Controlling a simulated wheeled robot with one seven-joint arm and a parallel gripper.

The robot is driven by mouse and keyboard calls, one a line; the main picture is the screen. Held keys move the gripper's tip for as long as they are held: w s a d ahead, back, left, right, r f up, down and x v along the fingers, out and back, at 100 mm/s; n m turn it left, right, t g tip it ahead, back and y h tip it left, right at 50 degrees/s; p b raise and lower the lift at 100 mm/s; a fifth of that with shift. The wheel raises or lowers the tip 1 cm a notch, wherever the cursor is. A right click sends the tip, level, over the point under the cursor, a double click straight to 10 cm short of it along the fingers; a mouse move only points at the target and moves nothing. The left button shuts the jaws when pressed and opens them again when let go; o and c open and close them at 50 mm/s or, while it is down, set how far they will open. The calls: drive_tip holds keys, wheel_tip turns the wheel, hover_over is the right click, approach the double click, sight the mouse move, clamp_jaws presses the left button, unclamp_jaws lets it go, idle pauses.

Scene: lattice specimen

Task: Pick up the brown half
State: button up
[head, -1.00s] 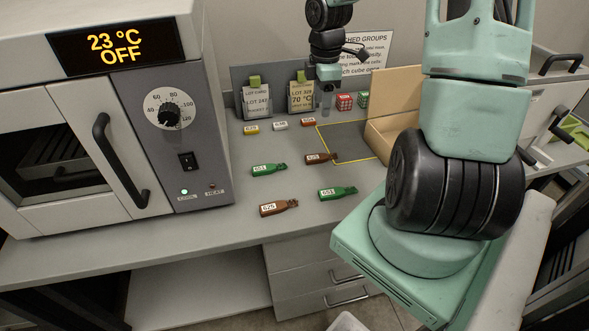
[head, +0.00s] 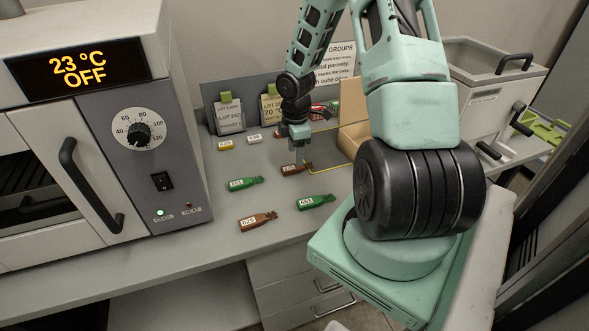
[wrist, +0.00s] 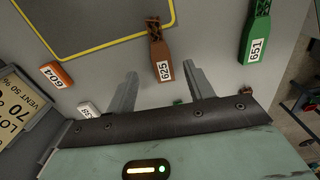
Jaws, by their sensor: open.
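Two brown halves lie on the bench in the head view. The farther one (head: 293,169), right below my gripper (head: 298,154), has a white label and a lattice end. It shows in the wrist view with label 625 (wrist: 160,62), between my open fingers (wrist: 162,74) in the picture. I cannot tell how far above it the fingertips are. The nearer brown half (head: 258,222) lies at the front, apart from my gripper. My gripper is open and empty, pointing down.
Green halves lie left (head: 246,184) and front right (head: 315,202); one in the wrist view is labelled 651 (wrist: 257,38). Small labelled blocks (head: 226,145) and lot cards (head: 229,116) stand behind. A yellow-outlined mat (wrist: 90,22) is close by. An oven (head: 128,125) stands left.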

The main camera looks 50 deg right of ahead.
sight(294, 167)
drive_tip(key=f, duration=0.4)
drive_tip(key=shift+a+f, duration=0.2)
drive_tip(key=shift+f, duration=0.15)
drive_tip(key=c, duration=1)
drive_tip(key=shift+c, duration=0.2)
drive_tip(key=shift+r, duration=0.15)
